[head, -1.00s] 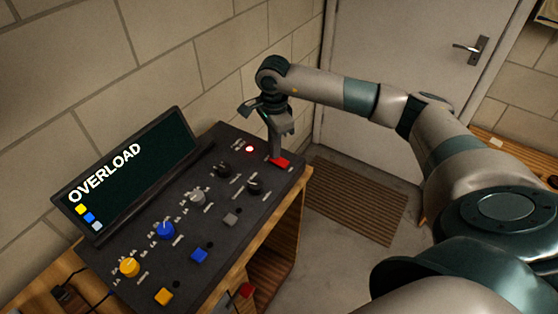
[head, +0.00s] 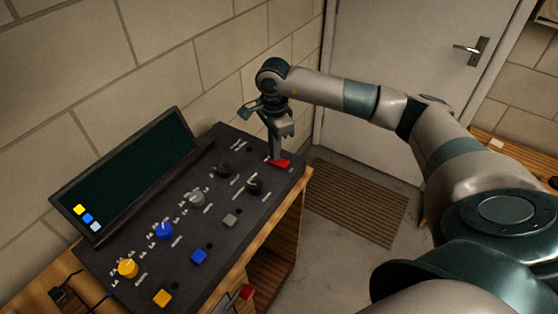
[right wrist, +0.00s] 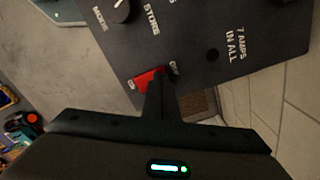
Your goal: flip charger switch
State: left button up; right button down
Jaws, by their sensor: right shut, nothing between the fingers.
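The charger is a dark panel (head: 215,215) with a red switch (head: 281,164) at its far right end. In the right wrist view the red switch (right wrist: 149,78) lies between small ON and OFF labels, partly hidden by my fingers. The charger's screen (head: 125,170) is dark, with only small yellow, blue and pale squares at its lower left. The indicator light (head: 250,149) is unlit. My right gripper (head: 277,158) is shut and empty, pointing down with its fingertips at the switch. It also shows in the right wrist view (right wrist: 159,76). My left gripper is not in view.
Yellow (head: 129,268), blue (head: 164,231), grey and black knobs and several square buttons cover the panel. The charger stands on a wooden bench (head: 285,225) against a block wall. A door (head: 400,60) and a brown mat (head: 357,200) lie beyond the bench.

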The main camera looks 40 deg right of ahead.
notch_tip(320, 180, up, 7)
jog(key=p, duration=0.2)
dwell(0.6)
jog(key=shift+f, duration=0.15)
dwell(0.5)
